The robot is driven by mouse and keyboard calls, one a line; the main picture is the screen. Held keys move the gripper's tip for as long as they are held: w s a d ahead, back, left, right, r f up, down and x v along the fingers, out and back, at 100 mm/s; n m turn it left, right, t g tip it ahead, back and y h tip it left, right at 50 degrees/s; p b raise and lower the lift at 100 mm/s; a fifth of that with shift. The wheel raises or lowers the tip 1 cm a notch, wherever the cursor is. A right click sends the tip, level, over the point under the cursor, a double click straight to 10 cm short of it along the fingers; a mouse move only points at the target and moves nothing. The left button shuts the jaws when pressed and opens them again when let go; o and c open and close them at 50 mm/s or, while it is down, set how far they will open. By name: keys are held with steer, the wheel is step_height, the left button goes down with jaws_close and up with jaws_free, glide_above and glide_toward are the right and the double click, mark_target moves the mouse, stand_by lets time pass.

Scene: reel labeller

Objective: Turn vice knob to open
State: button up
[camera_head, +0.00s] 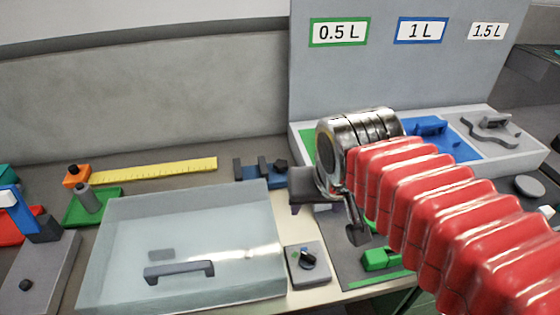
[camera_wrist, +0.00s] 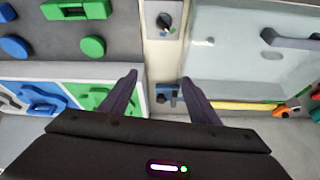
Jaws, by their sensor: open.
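A small blue vice (camera_head: 248,172) with dark jaws stands at the back of the bench, left of the labelled panel. Its dark knob (camera_head: 281,165) is at its right end. The vice also shows in the wrist view (camera_wrist: 165,93), between the fingers in the picture; its distance from them is hard to tell. My gripper (camera_head: 328,210) is open and empty, in front of and to the right of the vice in the head view. Its two dark fingers show apart in the wrist view (camera_wrist: 159,80). I see no contact with the knob.
A clear lidded box (camera_head: 180,235) with a dark handle stands left of my gripper. A grey box with a dial (camera_head: 308,258) lies beside it. A yellow ruler (camera_head: 155,170) lies behind. A tray (camera_head: 530,155) with green, blue and grey sections is at right.

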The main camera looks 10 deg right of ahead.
steer(key=w+a+r+m+g+h, duration=0.15)
steer(key=w+m, duration=0.25)
steer(key=w, duration=1.1)
steer(key=m+h, duration=0.2)
steer(key=m, duration=0.3)
glide_above(280, 164)
steer(key=s+a, duration=0.4)
steer(key=a, duration=0.1)
step_height(280, 164, down, 6)
steer(key=shift+w+d+g, duration=0.15)
steer(key=shift+d+g, duration=0.1)
steer(key=shift+g, duration=0.2)
steer(key=shift+f+y, duration=0.1)
steer(key=shift+y, duration=0.15)
steer(key=x, duration=1.3)
steer(key=shift+w+d+f, duration=0.1)
steer(key=shift+w+f, duration=0.05)
steer(key=shift+f, duration=0.15)
